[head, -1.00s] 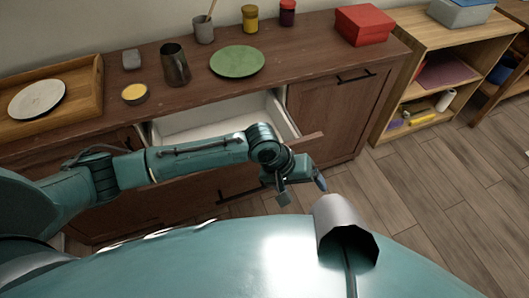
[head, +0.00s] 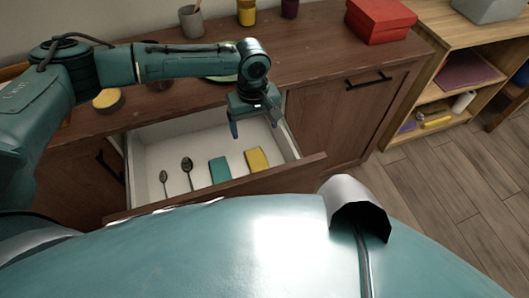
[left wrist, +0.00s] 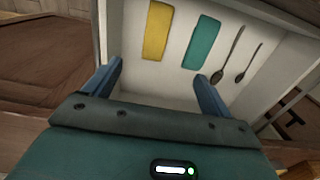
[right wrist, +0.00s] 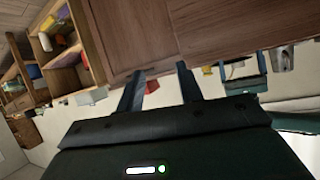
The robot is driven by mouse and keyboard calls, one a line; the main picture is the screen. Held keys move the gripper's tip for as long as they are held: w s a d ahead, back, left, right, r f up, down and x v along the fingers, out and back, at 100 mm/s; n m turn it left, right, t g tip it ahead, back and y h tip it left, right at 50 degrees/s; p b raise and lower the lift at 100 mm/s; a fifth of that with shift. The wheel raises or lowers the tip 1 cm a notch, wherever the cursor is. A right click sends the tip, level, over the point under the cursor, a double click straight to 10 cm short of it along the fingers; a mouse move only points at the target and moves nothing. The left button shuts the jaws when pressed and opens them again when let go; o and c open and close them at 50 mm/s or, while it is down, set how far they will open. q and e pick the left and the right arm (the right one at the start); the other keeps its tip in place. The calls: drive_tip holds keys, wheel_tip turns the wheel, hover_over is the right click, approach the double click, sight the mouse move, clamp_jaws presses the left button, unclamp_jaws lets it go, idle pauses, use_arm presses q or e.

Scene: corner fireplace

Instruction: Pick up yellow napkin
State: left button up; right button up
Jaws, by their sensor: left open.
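The yellow napkin (head: 257,160) lies flat in the open drawer, at the right end of a row of things. In the left wrist view the yellow napkin (left wrist: 157,30) shows beyond and between the fingers, at the top. My left gripper (head: 256,130) is open and empty, above the drawer and a little behind the napkin in the head view; it also shows in the left wrist view (left wrist: 160,85). My right gripper (right wrist: 160,82) shows only in the right wrist view, with its fingers apart and nothing between them, facing a brown wooden surface.
A teal napkin (head: 220,169) and two dark spoons (head: 188,172) lie left of the yellow napkin in the drawer (head: 146,172). The cabinet top (head: 310,50) bears a red box (head: 380,20), a yellow jar (head: 247,12) and a cup (head: 191,22). Open shelves stand at right.

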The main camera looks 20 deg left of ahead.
use_arm(q)
wheel_tip(320, 180, down, 14)
drive_tip(key=b, duration=0.6)
drive_tip(key=shift+w+f, duration=0.1)
drive_tip(key=shift+f, duration=0.25)
drive_tip(key=f, duration=0.1)
drive_tip(key=f+b, duration=0.1)
drive_tip(key=f, duration=0.1)
drive_tip(key=shift+w+d+f+b, duration=0.2)
drive_tip(key=shift+w+f+b, duration=0.05)
drive_tip(key=shift+f+b, duration=0.1)
drive_tip(key=shift+f, duration=0.45)
use_arm(e)
drive_tip(key=shift+s+d+f+m+t, duration=0.3)
drive_tip(key=shift+s+d+f+t, duration=0.4)
drive_tip(key=shift+t, duration=0.4)
use_arm(q)
drive_tip(key=shift+c, duration=0.4)
use_arm(e)
drive_tip(key=shift+w+d+f, duration=0.1)
use_arm(q)
drive_tip(key=c, duration=1)
